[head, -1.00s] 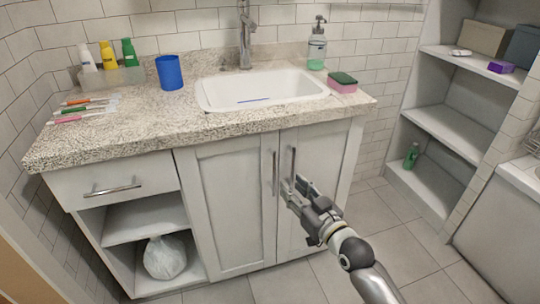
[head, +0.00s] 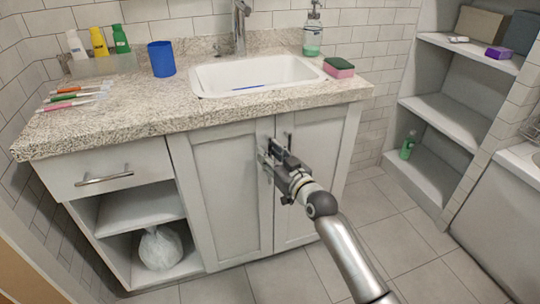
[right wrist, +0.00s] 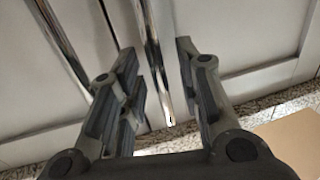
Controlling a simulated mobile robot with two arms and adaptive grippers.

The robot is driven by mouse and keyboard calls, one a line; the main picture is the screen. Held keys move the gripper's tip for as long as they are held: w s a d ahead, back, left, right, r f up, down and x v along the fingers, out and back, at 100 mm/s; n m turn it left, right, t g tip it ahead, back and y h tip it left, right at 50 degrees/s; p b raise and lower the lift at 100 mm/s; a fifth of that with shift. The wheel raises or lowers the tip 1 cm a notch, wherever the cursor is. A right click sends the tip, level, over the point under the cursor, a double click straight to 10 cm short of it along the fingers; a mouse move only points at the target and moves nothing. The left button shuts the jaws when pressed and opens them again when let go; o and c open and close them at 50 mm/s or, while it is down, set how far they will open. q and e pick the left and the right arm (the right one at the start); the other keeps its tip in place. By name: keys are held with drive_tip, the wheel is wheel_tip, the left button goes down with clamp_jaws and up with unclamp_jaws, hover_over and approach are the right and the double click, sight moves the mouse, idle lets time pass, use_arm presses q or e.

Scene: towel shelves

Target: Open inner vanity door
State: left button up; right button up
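The white vanity has two closed doors side by side, a left door (head: 225,200) and a right door (head: 318,170), each with an upright metal handle near the middle seam. My right gripper (head: 268,152) is in front of the handles and hides much of them in the head view. In the right wrist view its two fingers (right wrist: 156,58) are open, with one metal handle (right wrist: 153,45) between them. A second handle (right wrist: 62,42) is outside the fingers, at left. The handle between them looks like the left door's; contact is not clear. My left gripper is not in view.
The granite countertop (head: 130,123) overhangs the doors and carries a sink (head: 255,75), a blue cup (head: 161,58) and a sponge (head: 339,68). A drawer (head: 108,170) and open shelves are left of the doors. The tiled floor (head: 375,240) in front is clear.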

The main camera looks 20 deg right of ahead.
drive_tip(key=shift+w, duration=0.15)
clamp_jaws()
idle(0.4)
